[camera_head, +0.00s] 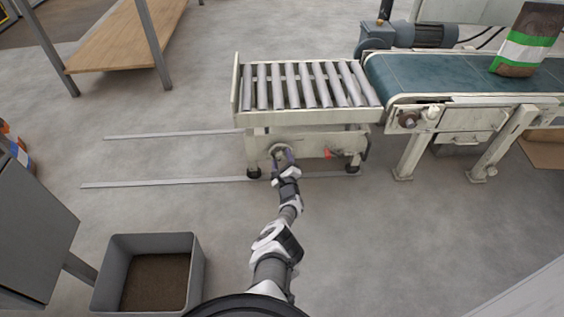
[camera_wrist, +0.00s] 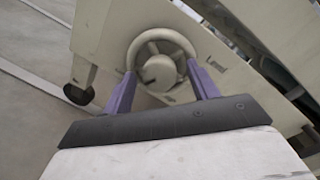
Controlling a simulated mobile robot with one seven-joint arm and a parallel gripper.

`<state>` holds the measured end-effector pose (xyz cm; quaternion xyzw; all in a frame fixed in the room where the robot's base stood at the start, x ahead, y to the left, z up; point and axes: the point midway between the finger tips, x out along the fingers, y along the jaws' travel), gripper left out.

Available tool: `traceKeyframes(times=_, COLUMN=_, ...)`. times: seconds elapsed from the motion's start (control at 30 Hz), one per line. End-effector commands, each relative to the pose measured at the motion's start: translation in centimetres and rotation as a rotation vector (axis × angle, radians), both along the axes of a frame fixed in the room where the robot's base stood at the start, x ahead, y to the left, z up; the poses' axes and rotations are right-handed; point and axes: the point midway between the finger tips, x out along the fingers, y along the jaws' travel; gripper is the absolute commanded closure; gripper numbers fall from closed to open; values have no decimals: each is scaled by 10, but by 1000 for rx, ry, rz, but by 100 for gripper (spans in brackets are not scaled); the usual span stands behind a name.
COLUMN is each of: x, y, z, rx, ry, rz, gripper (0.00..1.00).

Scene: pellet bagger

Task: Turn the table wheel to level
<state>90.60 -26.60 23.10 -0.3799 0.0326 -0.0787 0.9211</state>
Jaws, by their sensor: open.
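The table wheel (camera_wrist: 190,38) is a pale round handwheel with spokes and a hub, on the side of the roller table. In the wrist view it sits just past my gripper (camera_wrist: 162,82), whose two purple fingers are open, one on each side of the wheel's lower part. I cannot tell whether they touch the rim. In the head view my gripper (camera_head: 283,155) covers part of the wheel (camera_head: 275,151). The roller table (camera_head: 238,98) has several grey rollers on top and stands against the belt conveyor. I cannot tell for sure whether its top is level.
The belt conveyor (camera_head: 430,78) carries a green and white bag (camera_head: 528,42) at its right. A red part (camera_head: 329,153) sits on the table's side, right of the wheel. Floor rails (camera_head: 165,182) run left. A grey bin (camera_head: 197,270) stands at lower left. Floor before the table is clear.

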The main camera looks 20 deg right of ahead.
Motion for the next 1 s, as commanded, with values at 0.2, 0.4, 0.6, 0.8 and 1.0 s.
traceKeyframes(times=0.2, x=0, y=0, z=0, rx=0, ry=0, rz=0, gripper=58)
traceKeyframes(times=0.4, x=0, y=0, z=0, rx=0, ry=-1, rz=1, gripper=84)
traceKeyframes(times=0.6, x=0, y=0, z=0, rx=9, ry=-4, rz=1, gripper=86)
traceKeyframes(times=0.8, x=0, y=1, z=-1, rx=70, ry=-21, rz=1, gripper=86)
traceKeyframes(times=1.0, x=-1, y=0, z=-2, rx=200, ry=-58, rz=1, gripper=86)
